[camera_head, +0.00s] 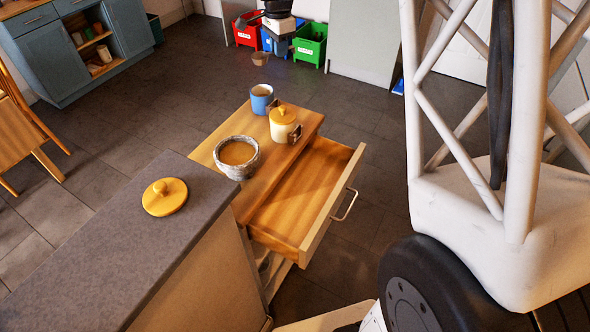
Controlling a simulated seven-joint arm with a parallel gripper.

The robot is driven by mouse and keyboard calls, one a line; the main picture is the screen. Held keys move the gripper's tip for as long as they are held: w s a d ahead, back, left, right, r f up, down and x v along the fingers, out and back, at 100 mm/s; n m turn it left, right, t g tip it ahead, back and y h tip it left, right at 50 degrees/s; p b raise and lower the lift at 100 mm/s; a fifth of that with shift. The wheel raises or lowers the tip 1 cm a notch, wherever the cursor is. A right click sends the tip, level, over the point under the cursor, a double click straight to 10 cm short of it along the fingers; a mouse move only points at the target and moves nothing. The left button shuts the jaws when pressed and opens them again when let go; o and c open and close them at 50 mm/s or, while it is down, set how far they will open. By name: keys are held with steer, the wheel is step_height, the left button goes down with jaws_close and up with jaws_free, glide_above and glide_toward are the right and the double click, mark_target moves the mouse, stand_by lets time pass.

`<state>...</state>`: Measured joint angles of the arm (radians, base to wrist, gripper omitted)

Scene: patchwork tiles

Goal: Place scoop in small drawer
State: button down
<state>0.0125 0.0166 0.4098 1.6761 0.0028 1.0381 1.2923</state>
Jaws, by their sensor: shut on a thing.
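The small drawer (305,195) is pulled out of a low wooden cabinet and looks empty inside. Its bar handle (346,204) is on the right side. My gripper (274,42) is at the top of the view, far behind the cabinet, small and partly cut off by the top edge. A small brownish cup-shaped thing, seemingly the scoop (260,58), shows just below it. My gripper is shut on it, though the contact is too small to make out. The scoop's handle cannot be told apart.
On the cabinet top (256,179) stand a stone bowl (237,158), a yellow lidded pot (283,123) and a blue mug (262,98). A grey counter (95,235) with a yellow lid (165,197) is at front left. Red (247,30) and green (310,45) bins stand behind.

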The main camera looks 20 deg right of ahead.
steer(key=s+f, duration=0.4)
steer(key=s, duration=0.5)
steer(key=s+f, duration=0.3)
steer(key=s, duration=0.7)
steer(key=n, duration=0.6)
glide_above(315, 196)
step_height(315, 196, down, 12)
steer(key=shift+f, duration=0.2)
steer(key=shift+f, duration=2.9)
steer(key=shift+f, duration=2.1)
steer(key=shift+f, duration=0.1)
